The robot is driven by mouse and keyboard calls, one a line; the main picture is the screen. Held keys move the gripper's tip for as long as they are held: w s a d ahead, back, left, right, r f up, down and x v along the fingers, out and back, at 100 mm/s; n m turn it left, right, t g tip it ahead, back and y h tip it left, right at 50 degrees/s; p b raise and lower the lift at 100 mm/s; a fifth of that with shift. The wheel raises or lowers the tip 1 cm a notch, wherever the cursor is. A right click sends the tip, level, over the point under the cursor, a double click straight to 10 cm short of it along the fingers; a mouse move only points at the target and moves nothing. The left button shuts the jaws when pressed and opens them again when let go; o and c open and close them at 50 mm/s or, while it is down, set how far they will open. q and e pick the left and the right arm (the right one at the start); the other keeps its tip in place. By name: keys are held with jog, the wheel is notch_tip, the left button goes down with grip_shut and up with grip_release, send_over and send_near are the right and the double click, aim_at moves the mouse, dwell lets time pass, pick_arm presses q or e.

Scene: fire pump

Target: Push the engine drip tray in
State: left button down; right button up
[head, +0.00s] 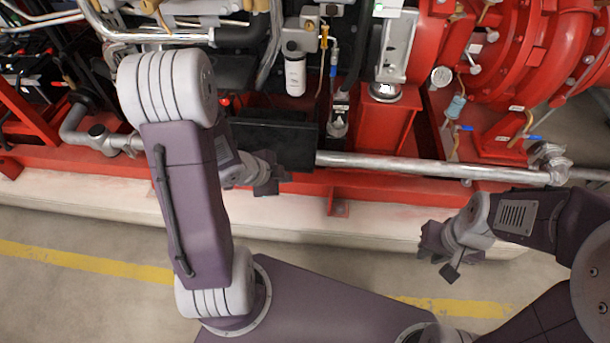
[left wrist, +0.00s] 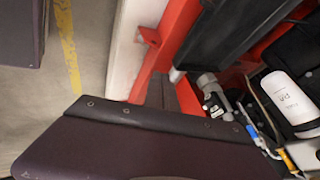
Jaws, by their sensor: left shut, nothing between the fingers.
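The engine drip tray (head: 290,142) is a black, box-like tray low in the red pump frame, left of the silver pipe in the head view. It also shows as a dark slab in the left wrist view (left wrist: 228,38). My left gripper (head: 270,178) is shut and empty at the tray's front, toward its lower left. It hides part of the tray, and I cannot tell whether it touches. My right gripper (head: 443,256) is open and empty, well to the right of the tray, over the pale plinth and floor.
A silver pipe (head: 430,168) runs along the red frame to the right. A white filter (head: 295,72) hangs above the tray and shows large in the left wrist view (left wrist: 288,103). The pale plinth (head: 370,230) edges the floor, which has a yellow line (head: 90,263).

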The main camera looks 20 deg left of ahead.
pick_arm(q)
jog(key=b, duration=0.5)
send_near(309, 173)
jog(key=shift+x, duration=2.25)
jog(key=shift+r, duration=0.1)
